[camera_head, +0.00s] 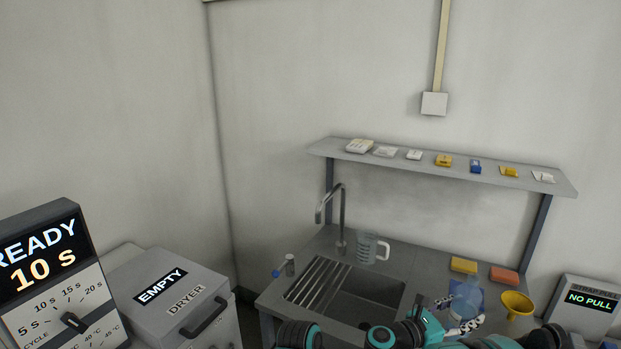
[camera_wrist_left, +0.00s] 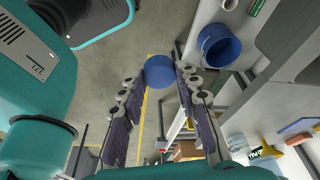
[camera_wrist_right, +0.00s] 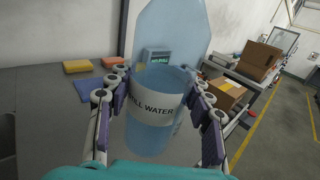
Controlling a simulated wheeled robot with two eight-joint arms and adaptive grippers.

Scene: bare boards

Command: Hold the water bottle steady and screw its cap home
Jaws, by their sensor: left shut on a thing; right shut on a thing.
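The clear, pale blue water bottle (camera_wrist_right: 150,135) has a white label, partly legible as "ILL WATER". My right gripper (camera_wrist_right: 158,105) is shut on its middle, with a finger on each side at label height. The bottle's top runs out of the right wrist view.
The counter (camera_head: 425,270) holds a sink (camera_head: 365,290), tap (camera_head: 342,215), measuring jug (camera_head: 372,248), yellow sponge (camera_head: 464,265), red sponge (camera_head: 504,275) and yellow funnel (camera_head: 517,303). A shelf (camera_head: 400,163) hangs behind. A blue bucket (camera_wrist_left: 218,45) shows in the left wrist view.

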